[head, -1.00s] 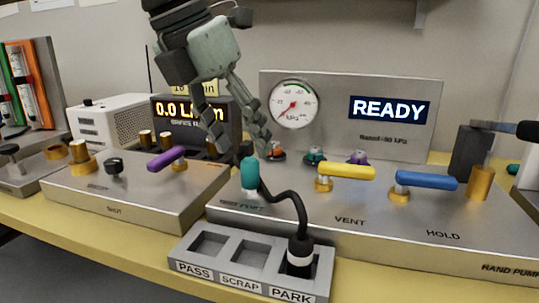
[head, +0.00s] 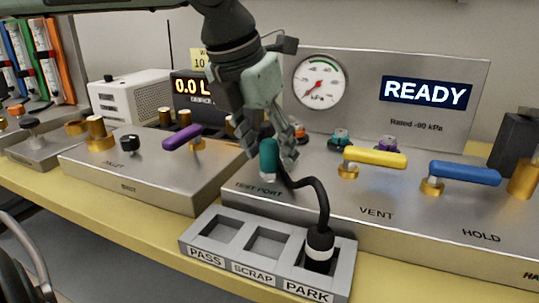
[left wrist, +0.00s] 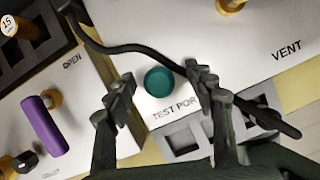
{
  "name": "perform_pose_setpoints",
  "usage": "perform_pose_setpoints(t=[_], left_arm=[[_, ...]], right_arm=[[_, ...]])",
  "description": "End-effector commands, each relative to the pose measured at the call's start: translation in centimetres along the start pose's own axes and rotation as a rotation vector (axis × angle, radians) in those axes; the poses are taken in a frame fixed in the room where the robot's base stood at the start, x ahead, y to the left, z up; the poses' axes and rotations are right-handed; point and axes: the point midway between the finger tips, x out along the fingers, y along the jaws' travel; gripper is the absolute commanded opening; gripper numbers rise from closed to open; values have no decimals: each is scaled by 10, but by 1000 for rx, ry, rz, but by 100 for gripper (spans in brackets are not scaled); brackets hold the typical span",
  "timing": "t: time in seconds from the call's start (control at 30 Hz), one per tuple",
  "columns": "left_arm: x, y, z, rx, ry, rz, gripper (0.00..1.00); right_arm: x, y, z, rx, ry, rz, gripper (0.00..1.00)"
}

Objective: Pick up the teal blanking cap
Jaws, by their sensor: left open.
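The teal blanking cap (head: 269,156) stands upright on the test port of the metal panel. In the left wrist view the cap (left wrist: 159,81) shows from above as a teal disc beside the "TEST PORT" label. My left gripper (head: 271,160) is open, pointing down, with one finger on each side of the cap. In the left wrist view its fingers (left wrist: 160,90) are apart, with gaps to the cap on both sides. My right gripper is not in view.
A black hose runs from behind the cap to a plug (head: 319,250) in the PARK slot of the grey tray (head: 223,270). A yellow lever (head: 375,157) and a blue lever (head: 465,173) stand to the right, a purple lever (head: 183,138) to the left. A gauge (head: 320,81) stands behind.

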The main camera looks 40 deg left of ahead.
Motion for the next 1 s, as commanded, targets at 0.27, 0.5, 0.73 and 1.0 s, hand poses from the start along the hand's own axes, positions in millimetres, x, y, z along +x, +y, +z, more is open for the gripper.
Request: perform_pose_setpoints(t=[0.27, 0.5, 0.73, 1.0], left_arm=[[0, 0, 0, 0, 0, 0, 35], [-1, 0, 0, 0, 0, 0, 6], [-1, 0, 0, 0, -1, 0, 6], [-22, 0, 10, -2, -6, 1, 6]], right_arm=[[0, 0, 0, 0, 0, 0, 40], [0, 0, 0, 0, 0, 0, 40], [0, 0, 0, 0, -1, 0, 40], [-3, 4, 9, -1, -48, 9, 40]])
